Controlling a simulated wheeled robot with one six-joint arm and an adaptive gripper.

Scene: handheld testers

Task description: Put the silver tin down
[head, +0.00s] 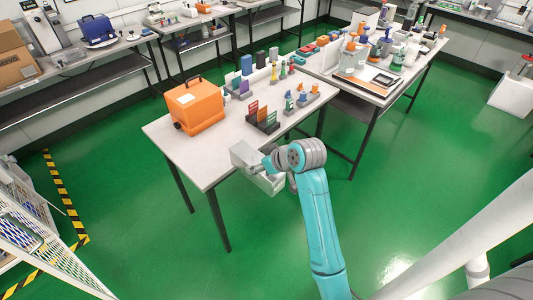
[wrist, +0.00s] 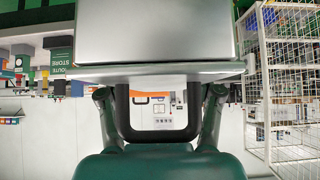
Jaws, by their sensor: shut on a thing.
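The silver tin (head: 243,154) is a grey metal box at the near right edge of the light table (head: 178,146) in the head view. In the wrist view the silver tin (wrist: 155,35) fills the top middle, with its rim across the view. My gripper (wrist: 160,92) is shut on the tin, with a finger at each side of a dark U-shaped frame below the rim. In the head view my gripper (head: 271,164) is partly hidden by the wrist. I cannot tell whether the tin touches the table.
An orange case (head: 195,106) stands on the table's left part. A rack of coloured cards (head: 263,119) and several small bottles stand behind the tin. The table's near left corner is bare. A second crowded table (head: 372,85) stands behind at right. A white wire cage (head: 42,240) is at lower left.

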